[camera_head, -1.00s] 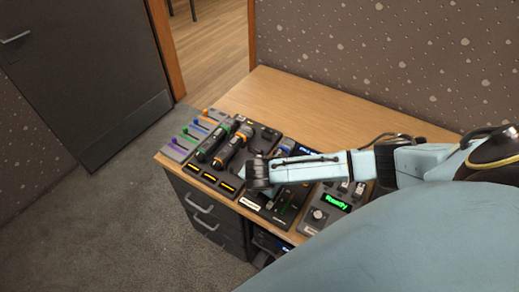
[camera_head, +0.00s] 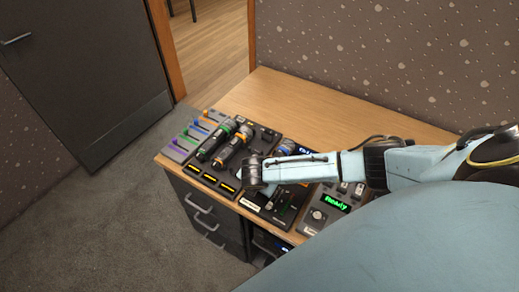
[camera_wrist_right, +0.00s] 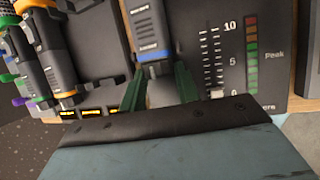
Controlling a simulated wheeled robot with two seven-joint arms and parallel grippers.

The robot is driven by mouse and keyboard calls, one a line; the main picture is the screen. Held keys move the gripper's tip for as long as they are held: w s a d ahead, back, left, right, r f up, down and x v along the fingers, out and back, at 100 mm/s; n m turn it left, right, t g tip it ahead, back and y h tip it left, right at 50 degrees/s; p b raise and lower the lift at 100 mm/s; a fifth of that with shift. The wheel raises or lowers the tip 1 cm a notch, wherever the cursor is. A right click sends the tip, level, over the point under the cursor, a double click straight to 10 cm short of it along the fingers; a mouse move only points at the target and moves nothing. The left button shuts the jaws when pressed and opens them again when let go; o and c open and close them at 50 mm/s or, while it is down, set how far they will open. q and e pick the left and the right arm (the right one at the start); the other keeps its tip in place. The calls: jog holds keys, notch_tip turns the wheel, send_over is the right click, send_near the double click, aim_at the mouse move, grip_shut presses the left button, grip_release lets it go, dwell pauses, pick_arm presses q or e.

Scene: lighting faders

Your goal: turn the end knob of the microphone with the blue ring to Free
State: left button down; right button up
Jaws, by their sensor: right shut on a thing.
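The microphone with the blue ring (camera_wrist_right: 150,27) points away from my wrist in the right wrist view, its blue ring near its lower end. In the head view only its blue-ringed head (camera_head: 287,147) shows behind my right arm. My right gripper (camera_wrist_right: 160,92) has its two green fingers on either side of the microphone's near end, shut on it. The end knob is between the fingers and mostly hidden; its setting cannot be read. In the head view my right gripper's fingers are hidden under the wrist. My left gripper is not in view.
Two more microphones, with a green ring (camera_head: 217,143) and an orange ring (camera_head: 234,149), lie to the left. Colored faders (camera_head: 194,135) stand at the desk's left end. A panel with a green "Ready" display (camera_head: 335,203) is right. The desk's back (camera_head: 330,115) is clear.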

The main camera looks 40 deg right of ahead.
jog(key=shift+w+r+g+p, duration=0.15)
jog(key=shift+r+g+p, duration=0.05)
jog(key=shift+g+p, duration=0.15)
jog(key=shift+w+a+f+n+g+h, duration=0.15)
jog(key=shift+n+g+h, duration=0.15)
jog(key=shift+g+h, duration=0.35)
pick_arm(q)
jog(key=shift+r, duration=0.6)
pick_arm(e)
jog(key=shift+f+g+h, duration=0.1)
jog(key=shift+g+h, duration=0.15)
jog(key=shift+g, duration=0.85)
jog(key=o, duration=0.7)
